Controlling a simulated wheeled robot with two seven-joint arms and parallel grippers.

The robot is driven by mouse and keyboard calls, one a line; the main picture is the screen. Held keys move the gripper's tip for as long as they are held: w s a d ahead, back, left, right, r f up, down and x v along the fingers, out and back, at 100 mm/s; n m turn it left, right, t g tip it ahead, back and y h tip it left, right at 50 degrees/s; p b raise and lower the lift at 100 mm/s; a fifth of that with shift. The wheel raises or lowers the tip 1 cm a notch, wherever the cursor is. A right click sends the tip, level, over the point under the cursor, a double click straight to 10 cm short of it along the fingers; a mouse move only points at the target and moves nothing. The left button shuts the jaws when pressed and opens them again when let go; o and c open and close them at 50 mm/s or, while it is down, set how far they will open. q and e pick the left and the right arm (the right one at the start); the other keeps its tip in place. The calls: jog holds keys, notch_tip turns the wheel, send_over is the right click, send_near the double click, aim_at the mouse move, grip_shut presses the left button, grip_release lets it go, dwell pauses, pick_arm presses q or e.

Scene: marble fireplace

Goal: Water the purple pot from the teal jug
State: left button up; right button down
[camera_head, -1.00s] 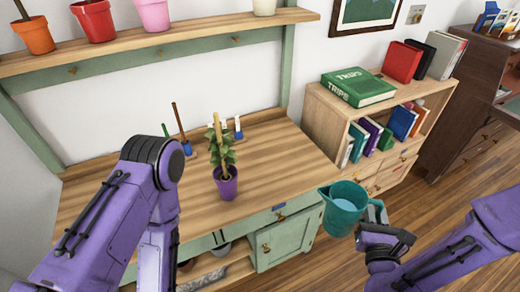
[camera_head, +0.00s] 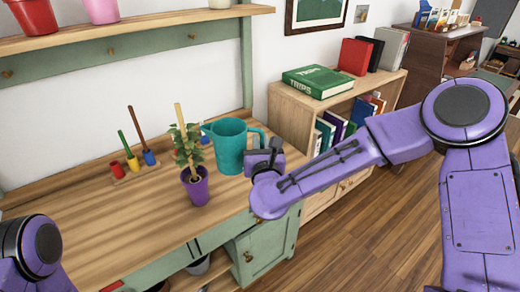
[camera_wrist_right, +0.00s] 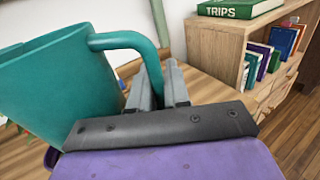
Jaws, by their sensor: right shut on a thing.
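The purple pot (camera_head: 196,188) stands on the wooden bench, holding a leafy plant tied to a stake. The teal jug (camera_head: 229,148) is upright just right of the plant, at the back of the pot, with its spout toward the plant. My right gripper (camera_head: 262,157) is shut on the jug's handle; the jug (camera_wrist_right: 60,85) and handle also show in the right wrist view, with the fingers (camera_wrist_right: 160,88) at the handle. Whether the jug touches the bench I cannot tell. My left arm shows only at the lower left; its gripper is out of view.
Small red, yellow and blue pots with tools (camera_head: 134,165) stand behind and left of the plant. A bookcase (camera_head: 300,112) with a green book (camera_head: 318,80) stands to the right. A shelf with pots runs above. The bench's left part is clear.

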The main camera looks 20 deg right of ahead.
jog(key=n+p, duration=0.1)
jog(key=f+n+p, duration=0.1)
jog(key=n+p, duration=0.1)
jog(key=shift+d+f, duration=0.3)
notch_tip(320, 180, down, 4)
jog(key=a+n+b, duration=0.1)
jog(key=a+n, duration=0.1)
jog(key=r+n+p, duration=0.1)
jog(key=a+r+n+p, duration=0.1)
jog(key=r+p, duration=0.1)
jog(key=r+n+p, duration=0.1)
jog(key=n+p, duration=0.1)
jog(key=shift+w+a+r, duration=0.25)
jog(key=shift+a+r, duration=0.05)
dwell(0.5)
